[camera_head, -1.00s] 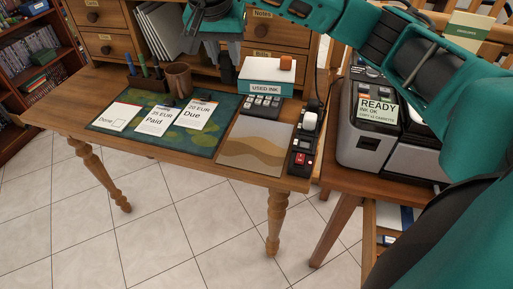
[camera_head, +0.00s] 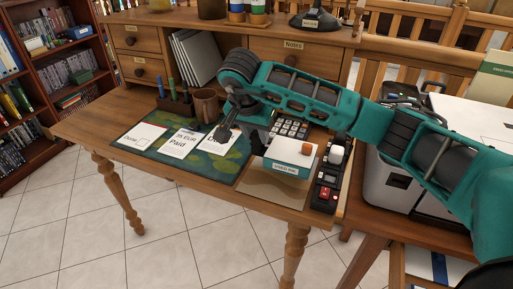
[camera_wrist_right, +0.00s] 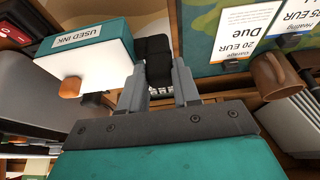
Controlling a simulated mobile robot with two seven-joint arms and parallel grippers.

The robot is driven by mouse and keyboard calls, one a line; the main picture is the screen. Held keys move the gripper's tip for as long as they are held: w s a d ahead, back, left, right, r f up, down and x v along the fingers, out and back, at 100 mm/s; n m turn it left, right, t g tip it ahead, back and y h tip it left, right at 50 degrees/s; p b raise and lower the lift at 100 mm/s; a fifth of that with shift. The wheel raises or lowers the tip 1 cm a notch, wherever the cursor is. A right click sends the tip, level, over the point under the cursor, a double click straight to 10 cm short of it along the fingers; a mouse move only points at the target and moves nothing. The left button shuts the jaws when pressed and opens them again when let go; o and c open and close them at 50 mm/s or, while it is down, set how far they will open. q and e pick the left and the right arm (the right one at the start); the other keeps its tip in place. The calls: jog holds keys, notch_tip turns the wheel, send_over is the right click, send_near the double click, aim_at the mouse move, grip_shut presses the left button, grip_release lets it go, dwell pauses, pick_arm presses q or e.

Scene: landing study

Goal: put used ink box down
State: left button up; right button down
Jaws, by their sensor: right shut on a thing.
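The used ink box (camera_head: 290,170) is white on top with a teal labelled front and an orange knob. In the head view it is over the sand-patterned mat (camera_head: 262,190), in front of the calculator (camera_head: 291,128); I cannot tell whether it touches the mat. My right gripper (camera_head: 257,138) is at the box's left end, partly hidden by my wrist. My left gripper is not in view.
A black device with a red button (camera_head: 327,185) stands just right of the box. Cards (camera_head: 180,145) lie on the green mat (camera_head: 205,168) to the left, with a mug (camera_head: 205,105) and pen holder (camera_head: 175,104) behind. The printer (camera_head: 395,190) is farther right.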

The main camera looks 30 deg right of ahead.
aim_at(256, 144)
jog(key=shift+f, duration=2.1)
jog(key=shift+b, duration=0.3)
jog(key=shift+f, duration=0.15)
jog(key=c, duration=0.8)
grip_release()
jog(key=shift+r, duration=0.45)
jog(key=p+v, duration=0.1)
jog(key=v, duration=1)
jog(key=shift+r+p, duration=0.15)
jog(key=shift+p, duration=0.25)
